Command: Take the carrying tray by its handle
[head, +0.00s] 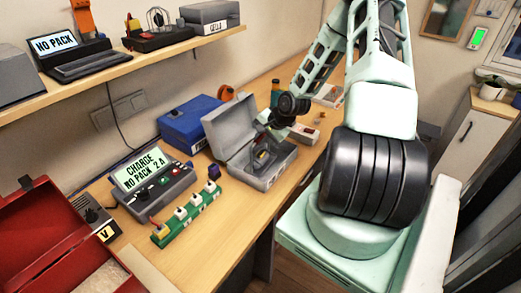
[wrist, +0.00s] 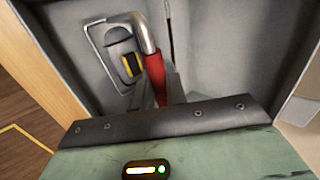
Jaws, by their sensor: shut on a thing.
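An open grey case (head: 262,182) stands on the bench with its lid raised at the back left. My gripper (head: 268,124) reaches down at the case's opening from the upper right. In the wrist view, a bent metal handle with a red grip (wrist: 156,78) runs down behind the dark front edge of my gripper (wrist: 165,118). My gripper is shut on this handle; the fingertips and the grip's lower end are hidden. Grey walls surround the handle, and I cannot clearly tell the carrying tray from the case. A dark piece with a yellow band (wrist: 132,64) and a thin wire loop (wrist: 97,48) are beside it.
A blue case (head: 190,122) stands behind, to the left. A charger with a lit screen (head: 150,180) and a green strip of sockets (head: 187,215) lie left of the grey case. An open red case (head: 45,225) is at the far left. A shelf (head: 130,62) runs above.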

